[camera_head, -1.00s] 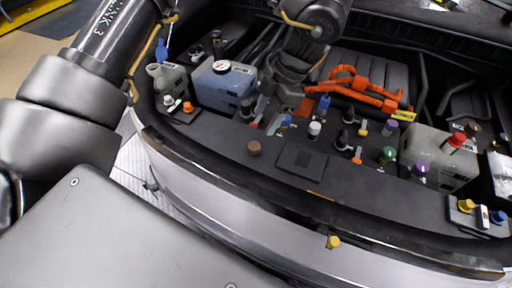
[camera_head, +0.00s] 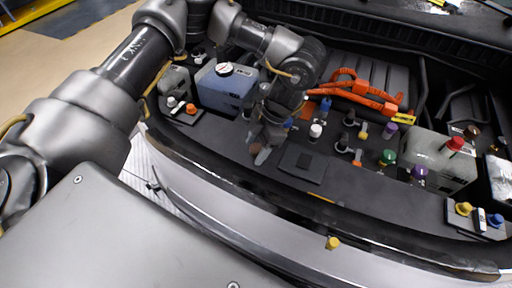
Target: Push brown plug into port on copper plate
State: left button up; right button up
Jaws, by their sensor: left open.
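My left gripper (camera_head: 262,148) reaches down from above to the dark front ledge, left of a flat black pad. It is open, with its fingers at the spot where the brown plug stood in the earlier view. The plug is now hidden behind the fingers, or too blurred to tell from them. I cannot tell whether the fingers touch it. The copper plate and its port cannot be made out clearly; my left arm and gripper cover the area behind the ledge. My right gripper is not in view.
A blue-filled tank (camera_head: 226,88) stands left of the gripper. The black pad (camera_head: 303,163) lies to its right, with a white cap (camera_head: 316,130) behind. Orange cables (camera_head: 362,92) run behind. A grey tank (camera_head: 437,160) with a red cap stands right. A yellow cap (camera_head: 333,243) is at the front.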

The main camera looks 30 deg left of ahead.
pick_arm(q)
jog(key=shift+s+f, duration=0.1)
jog(key=shift+f, duration=0.05)
jog(key=c, duration=1)
jog(key=shift+c, duration=0.2)
